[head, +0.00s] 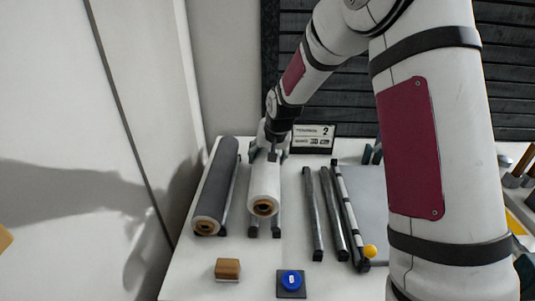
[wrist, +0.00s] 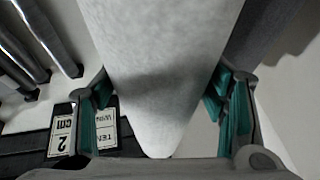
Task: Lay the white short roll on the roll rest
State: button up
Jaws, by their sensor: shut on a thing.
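The white short roll (head: 265,186) has a brown core at its near end and points toward me. My gripper (head: 270,145) is at its far end, shut on it. In the wrist view the white roll (wrist: 160,70) fills the middle, between the teal finger pads of my gripper (wrist: 165,104). The roll rest (head: 277,222) shows as two dark-ended rails under and in front of the roll. The roll lines up above the rails. I cannot tell whether it touches them.
A dark grey roll (head: 216,185) lies close on the left. A wooden block (head: 228,268) and a blue button (head: 291,280) are in front. A small sign (head: 314,137) stands behind.

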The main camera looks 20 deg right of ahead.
jog(key=shift+f+b, duration=1.75)
jog(key=shift+f, duration=2.05)
jog(key=o, duration=1.7)
jog(key=shift+c, duration=0.2)
jog(key=shift+f, duration=0.1)
jog(key=v, duration=1.2)
